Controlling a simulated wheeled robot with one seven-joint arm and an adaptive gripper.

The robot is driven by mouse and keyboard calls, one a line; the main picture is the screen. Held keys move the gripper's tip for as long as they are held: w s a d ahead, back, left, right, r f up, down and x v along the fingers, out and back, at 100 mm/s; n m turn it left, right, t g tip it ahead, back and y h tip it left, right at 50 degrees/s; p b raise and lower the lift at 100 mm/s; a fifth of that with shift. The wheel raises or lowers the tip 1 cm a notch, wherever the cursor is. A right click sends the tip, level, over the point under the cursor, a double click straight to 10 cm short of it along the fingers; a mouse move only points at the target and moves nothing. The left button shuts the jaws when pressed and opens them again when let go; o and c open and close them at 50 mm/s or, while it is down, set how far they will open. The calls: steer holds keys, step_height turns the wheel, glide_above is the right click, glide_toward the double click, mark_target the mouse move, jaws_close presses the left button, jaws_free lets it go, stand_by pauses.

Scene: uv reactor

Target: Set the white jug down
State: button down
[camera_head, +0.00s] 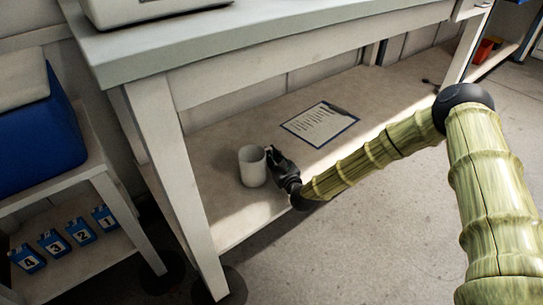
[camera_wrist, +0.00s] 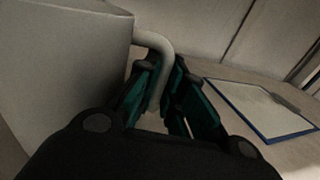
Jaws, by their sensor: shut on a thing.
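The white jug (camera_head: 252,167) is upright at the lower shelf (camera_head: 228,213) of the bench, toward its left end. I cannot tell whether its base touches the shelf. My gripper (camera_head: 273,160) is at the jug's right side and shut on its handle. In the wrist view the jug (camera_wrist: 62,70) fills the left side, and its handle (camera_wrist: 158,45) runs down between the fingers of my gripper (camera_wrist: 165,100).
A clipboard (camera_head: 320,124) with a paper lies on the shelf behind the jug, to the right. The bench leg (camera_head: 178,180) stands left of the jug. The bench top (camera_head: 250,38) hangs above. Blue numbered boxes (camera_head: 80,231) sit on a lower rack at left.

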steer(key=c, duration=1.5)
jaws_free()
steer(key=shift+r, duration=0.1)
steer(key=p+v, duration=0.4)
steer(key=v, duration=0.8)
steer(key=shift+r+p, duration=0.1)
steer(key=shift+p, duration=0.3)
